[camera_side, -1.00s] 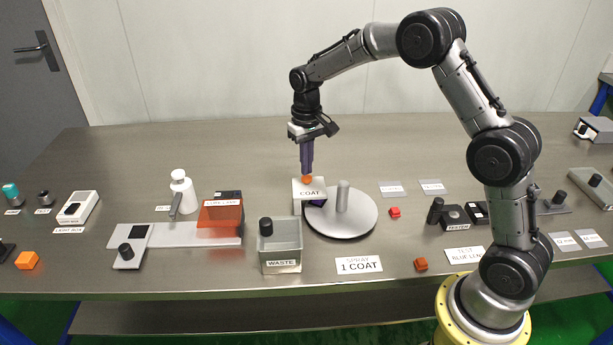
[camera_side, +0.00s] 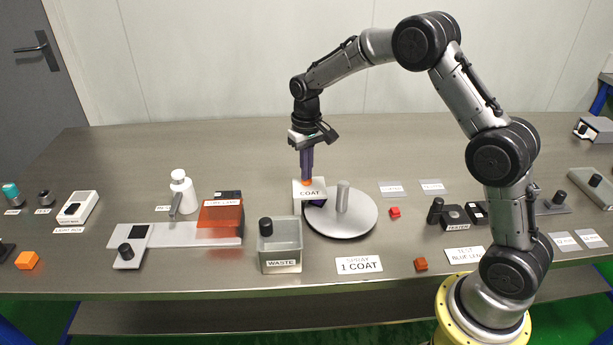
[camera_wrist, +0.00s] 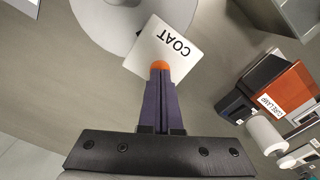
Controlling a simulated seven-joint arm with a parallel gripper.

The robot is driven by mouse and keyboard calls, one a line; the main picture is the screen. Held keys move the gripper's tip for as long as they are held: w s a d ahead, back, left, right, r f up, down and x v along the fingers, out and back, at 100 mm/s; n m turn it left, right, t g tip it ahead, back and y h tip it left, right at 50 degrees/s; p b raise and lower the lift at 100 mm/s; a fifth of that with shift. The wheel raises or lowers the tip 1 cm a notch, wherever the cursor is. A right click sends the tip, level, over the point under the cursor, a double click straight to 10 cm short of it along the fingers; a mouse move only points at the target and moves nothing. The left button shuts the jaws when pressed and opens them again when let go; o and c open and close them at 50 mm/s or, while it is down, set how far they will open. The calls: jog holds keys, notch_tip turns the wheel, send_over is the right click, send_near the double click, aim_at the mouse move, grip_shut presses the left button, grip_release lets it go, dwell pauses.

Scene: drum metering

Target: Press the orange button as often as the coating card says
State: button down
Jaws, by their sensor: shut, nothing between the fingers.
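The orange button (camera_side: 307,182) sits on top of a pale box labelled COAT (camera_side: 312,194). My gripper (camera_side: 307,179) points straight down with its purple fingers shut and empty, and its tips are at the button, seemingly touching it. In the wrist view the button (camera_wrist: 160,66) shows just past the fingertips (camera_wrist: 160,76), partly covered by them.
A grey turntable (camera_side: 365,218) with an upright post stands right beside the COAT box. A WASTE bin (camera_side: 281,254) is in front on the left. An orange cure-lamp hood (camera_side: 220,217) stands further left. Small red cubes (camera_side: 394,212) lie to the right.

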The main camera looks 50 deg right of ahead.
notch_tip(320, 180, up, 7)
dwell(1.1)
dwell(0.6)
jog(key=s+a+r+n+t, duration=0.1)
jog(key=s+a+r+t, duration=0.3)
jog(key=s+r, duration=1.15)
jog(key=s+a+f+n, duration=0.1)
jog(key=s+f, duration=0.2)
jog(key=s, duration=0.5)
jog(key=s+f+n+t, duration=0.1)
jog(key=s+f, duration=0.2)
jog(key=s, duration=0.5)
jog(key=shift+s+a+t, duration=0.15)
jog(key=shift+a+t, duration=0.15)
jog(key=shift+a, duration=0.1)
